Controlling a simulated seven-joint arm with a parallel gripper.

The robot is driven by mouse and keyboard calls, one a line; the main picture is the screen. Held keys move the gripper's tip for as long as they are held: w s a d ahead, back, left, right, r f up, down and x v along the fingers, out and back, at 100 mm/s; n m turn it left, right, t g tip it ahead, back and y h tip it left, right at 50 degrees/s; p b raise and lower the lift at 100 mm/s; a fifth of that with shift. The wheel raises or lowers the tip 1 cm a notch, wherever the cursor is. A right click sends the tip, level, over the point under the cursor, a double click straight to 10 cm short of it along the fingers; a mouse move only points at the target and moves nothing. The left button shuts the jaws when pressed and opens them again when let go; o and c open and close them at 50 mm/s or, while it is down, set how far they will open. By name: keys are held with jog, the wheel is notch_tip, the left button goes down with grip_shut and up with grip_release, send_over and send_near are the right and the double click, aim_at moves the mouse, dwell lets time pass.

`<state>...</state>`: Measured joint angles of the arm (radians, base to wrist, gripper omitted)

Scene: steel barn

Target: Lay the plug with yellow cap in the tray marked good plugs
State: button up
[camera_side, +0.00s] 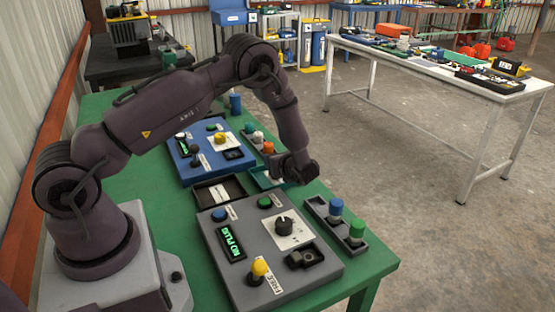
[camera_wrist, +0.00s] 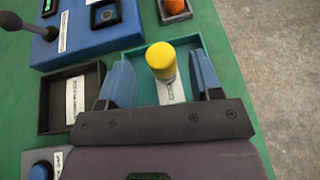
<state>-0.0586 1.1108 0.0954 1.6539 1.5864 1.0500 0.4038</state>
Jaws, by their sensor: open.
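The plug with the yellow cap (camera_wrist: 161,58) shows in the wrist view over the teal tray, between my fingers. Its cap points toward the camera, and most of its body is hidden below the cap. I cannot tell whether it rests on the tray floor. My gripper (camera_wrist: 160,68) is open, with a blue finger on each side of the plug and gaps visible. The teal tray (camera_wrist: 137,52) has a white label I cannot read; in the side view it is partly behind my gripper (camera_side: 283,178). The plug is hidden there.
A black tray (camera_side: 201,204) with a white label is left of the teal one. A grey box (camera_side: 225,282) with a "NO PLUG" display is in front, a blue box (camera_side: 190,175) behind. Holders with capped plugs (camera_side: 335,207) stand along the right edge.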

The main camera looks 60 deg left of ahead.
jog(key=v, duration=1)
jog(key=s+d+r+n+g+h, duration=0.1)
jog(key=s+r+n+g+h, duration=0.2)
jog(key=r+n, duration=0.5)
jog(key=s+d+r+n+t+h, duration=0.3)
jog(key=s+d+r+n+h, duration=0.2)
jog(key=s+r, duration=0.3)
jog(key=s+d+r+n+t+h, duration=0.4)
jog(key=s+r, duration=0.4)
jog(key=s, duration=0.3)
jog(key=shift+s+d+r+n+h, duration=0.25)
jog(key=shift+d+r+n+h, duration=0.15)
jog(key=shift+d+n+h, duration=0.55)
jog(key=shift+d, duration=0.1)
